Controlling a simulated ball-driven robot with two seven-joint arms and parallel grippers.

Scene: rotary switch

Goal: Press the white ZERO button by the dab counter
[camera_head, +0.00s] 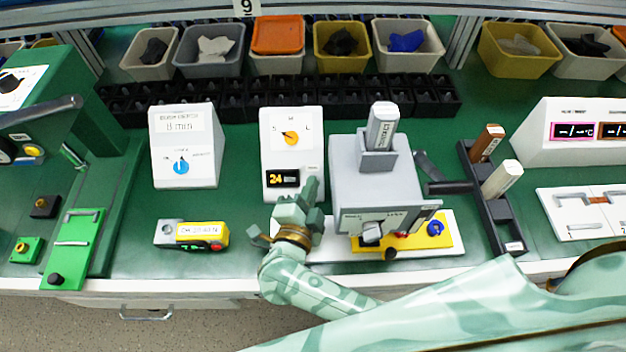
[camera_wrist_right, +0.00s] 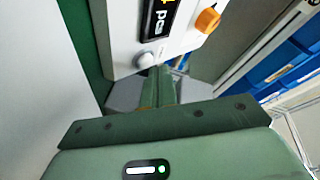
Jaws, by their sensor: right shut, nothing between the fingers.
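The dab counter (camera_head: 293,142) is a white sloped box with an orange rotary knob and a dark display reading 24. In the right wrist view its panel (camera_wrist_right: 126,24) shows the display, the orange knob and a small white round button (camera_wrist_right: 146,61). My right gripper (camera_head: 311,188) is shut and empty, in front of the counter's lower right edge. In the right wrist view its fingertips (camera_wrist_right: 158,72) lie just beside the button; I cannot tell whether they touch. In the head view the button is not discernible behind the gripper. My left gripper is not in view.
A grey machine (camera_head: 375,185) stands close on the right of the counter. A white box with a blue knob (camera_head: 186,150) stands to the left. A yellow and grey device (camera_head: 192,235) lies in front of it. Black bins (camera_head: 225,98) line the back.

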